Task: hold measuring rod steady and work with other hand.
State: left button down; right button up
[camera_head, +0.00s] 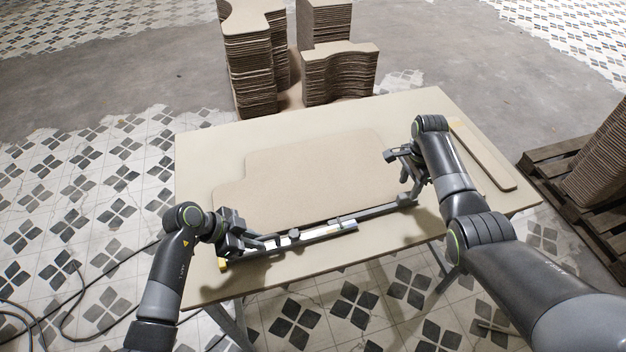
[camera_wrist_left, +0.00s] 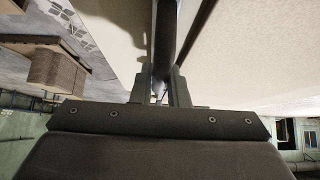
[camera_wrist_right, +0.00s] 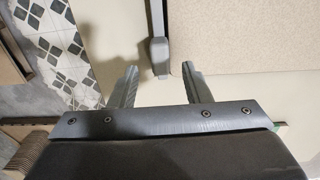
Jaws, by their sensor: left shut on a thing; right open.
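The measuring rod (camera_head: 322,231), a long grey and silver bar with sliding pieces, lies along the front edge of the curved board (camera_head: 310,175) on the table. My left gripper (camera_head: 262,243) is shut on the rod's left end; in the left wrist view the rod (camera_wrist_left: 165,35) runs away between the fingers (camera_wrist_left: 161,88). My right gripper (camera_head: 398,160) is open and empty near the rod's right end, above the board's right side. In the right wrist view the rod's end piece (camera_wrist_right: 158,55) shows just ahead of the open fingers (camera_wrist_right: 160,80), apart from them.
The beige table (camera_head: 205,150) has bare room around the board. A narrow strip (camera_head: 487,160) lies at its right side. Stacks of curved boards (camera_head: 250,60) stand behind the table. A wooden pallet (camera_head: 560,165) with another stack is at the right. Cables lie on the left floor.

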jog(key=shift+r, duration=0.95)
jog(key=shift+r, duration=0.1)
notch_tip(320, 180, up, 7)
dwell(0.8)
pick_arm(q)
jog(key=c, duration=1.5)
grip_release()
